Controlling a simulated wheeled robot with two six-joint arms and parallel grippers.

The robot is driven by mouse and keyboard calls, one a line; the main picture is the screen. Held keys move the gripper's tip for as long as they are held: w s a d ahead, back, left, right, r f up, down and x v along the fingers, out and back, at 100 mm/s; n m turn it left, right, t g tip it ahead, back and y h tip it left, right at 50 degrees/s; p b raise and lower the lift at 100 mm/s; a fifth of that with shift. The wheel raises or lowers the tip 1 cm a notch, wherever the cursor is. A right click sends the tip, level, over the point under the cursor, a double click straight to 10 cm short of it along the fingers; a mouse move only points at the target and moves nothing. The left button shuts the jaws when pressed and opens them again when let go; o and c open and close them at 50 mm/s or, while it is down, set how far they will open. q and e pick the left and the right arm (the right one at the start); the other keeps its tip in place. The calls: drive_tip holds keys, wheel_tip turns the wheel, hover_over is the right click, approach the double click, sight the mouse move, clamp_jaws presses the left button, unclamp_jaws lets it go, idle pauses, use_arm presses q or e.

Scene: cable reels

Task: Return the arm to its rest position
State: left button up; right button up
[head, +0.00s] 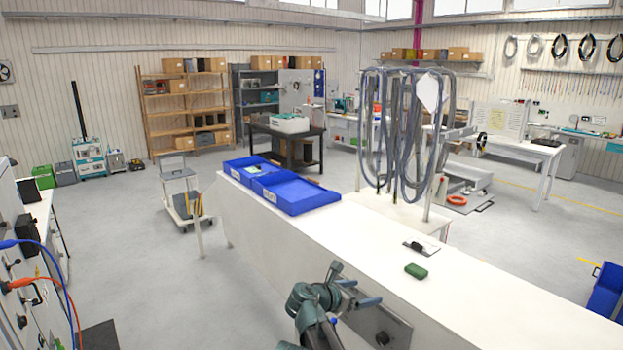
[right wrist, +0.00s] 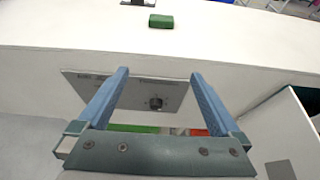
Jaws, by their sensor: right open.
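My right gripper (head: 362,294) shows at the bottom centre of the head view, beside the near long side of the white bench (head: 450,300). Its blue fingers are spread wide with nothing held between them. In the right wrist view the open right gripper (right wrist: 159,75) faces the bench's side, where a grey panel with a black knob (right wrist: 155,103) shows between the fingers. The panel (head: 365,322) is partly hidden by my arm in the head view. My left gripper is not in view.
A green block (head: 416,271) and a dark flat item (head: 421,248) lie on the bench top, clear of the gripper. Blue trays (head: 296,193) stand at its far end. A rack with hanging cables (head: 405,130) stands behind. Open floor (head: 150,260) lies to the left.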

drive_tip(key=s+d+f+m+g+y, duration=0.2)
drive_tip(key=s+f+m+g+y, duration=0.15)
drive_tip(key=s+f+m, duration=0.45)
drive_tip(key=s+d+f+m+g+y, duration=0.3)
drive_tip(key=s+f+m+y, duration=0.2)
drive_tip(key=s+m, duration=0.65)
use_arm(q)
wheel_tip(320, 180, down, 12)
drive_tip(key=b, duration=1.1)
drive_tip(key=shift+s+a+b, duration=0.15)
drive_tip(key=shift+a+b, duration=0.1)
drive_tip(key=shift+b, duration=0.15)
use_arm(e)
drive_tip(key=s+a+f+m+g+y, duration=0.1)
drive_tip(key=s+a+f+m+g, duration=0.1)
drive_tip(key=s+a+f, duration=0.8)
drive_tip(key=a+f, duration=0.2)
drive_tip(key=a, duration=0.1)
drive_tip(key=shift+a+f, duration=0.15)
